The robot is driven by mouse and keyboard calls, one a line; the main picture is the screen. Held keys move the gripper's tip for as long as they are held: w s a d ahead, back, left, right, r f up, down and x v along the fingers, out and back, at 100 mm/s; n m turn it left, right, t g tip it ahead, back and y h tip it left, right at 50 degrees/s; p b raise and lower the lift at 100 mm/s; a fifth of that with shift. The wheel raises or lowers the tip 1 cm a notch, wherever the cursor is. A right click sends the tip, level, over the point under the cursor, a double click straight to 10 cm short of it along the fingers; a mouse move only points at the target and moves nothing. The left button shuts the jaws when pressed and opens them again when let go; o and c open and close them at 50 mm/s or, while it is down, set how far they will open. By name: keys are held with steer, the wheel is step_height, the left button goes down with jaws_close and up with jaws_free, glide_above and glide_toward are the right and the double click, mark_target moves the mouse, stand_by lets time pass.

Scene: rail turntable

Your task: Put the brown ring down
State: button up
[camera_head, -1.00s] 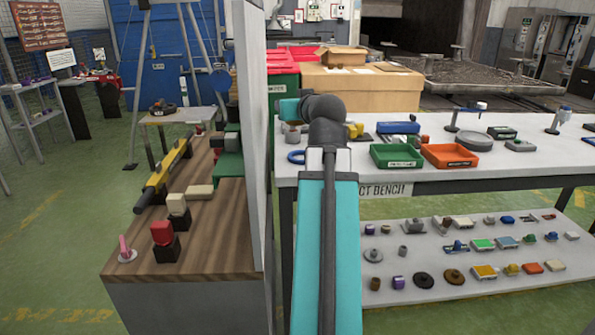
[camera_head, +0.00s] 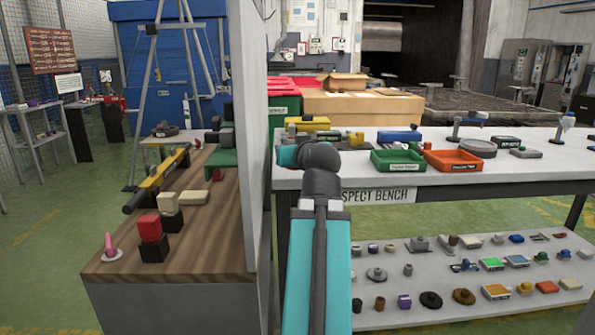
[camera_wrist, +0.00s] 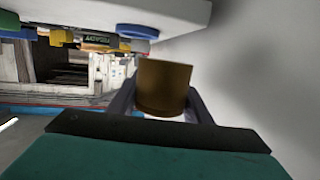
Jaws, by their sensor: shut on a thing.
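The brown ring (camera_wrist: 163,82) shows in the wrist view as a short brown cylinder between the two dark fingers of my gripper (camera_wrist: 161,97). My gripper is shut on it and holds it up, close to a pale wall-like surface on the right. Only its outer side shows, so its hole is hidden. In the head view my arm reaches forward beside the grey partition, and my gripper and the ring are hidden behind it.
The inspection bench (camera_head: 365,178) stands ahead right, with a green tray (camera_head: 398,161) and an orange tray (camera_head: 452,161). Its lower shelf (camera_head: 395,318) holds several small parts. The tall partition (camera_head: 246,130) separates it from the wooden bench (camera_head: 205,230) on the left.

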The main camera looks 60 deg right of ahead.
steer(key=shift+s+d+r, duration=0.1)
steer(key=shift+d+r, duration=0.05)
steer(key=p, duration=0.1)
steer(key=d+p, duration=0.1)
steer(key=p, duration=0.1)
steer(key=shift+w+d, duration=0.15)
steer(key=shift+w, duration=0.2)
steer(key=shift+w+d+p, duration=0.25)
steer(key=shift+d+p, duration=0.25)
steer(key=shift+p, duration=0.45)
steer(key=shift+w+d+p, duration=0.3)
steer(key=shift+d+p, duration=0.2)
steer(key=shift+d, duration=0.05)
steer(key=shift+w+d+p, duration=0.3)
steer(key=shift+d+p, duration=0.2)
steer(key=shift+d, duration=0.05)
steer(key=shift+w+d+p, duration=0.2)
steer(key=shift+d+p, duration=0.05)
steer(key=shift+p, duration=0.75)
steer(key=d+p, duration=0.1)
steer(key=p, duration=0.3)
steer(key=shift+w+p, duration=0.3)
steer(key=p, duration=0.2)
steer(key=d+p, duration=0.1)
steer(key=p, duration=0.2)
steer(key=shift+w+f, duration=0.15)
steer(key=shift+f, duration=0.15)
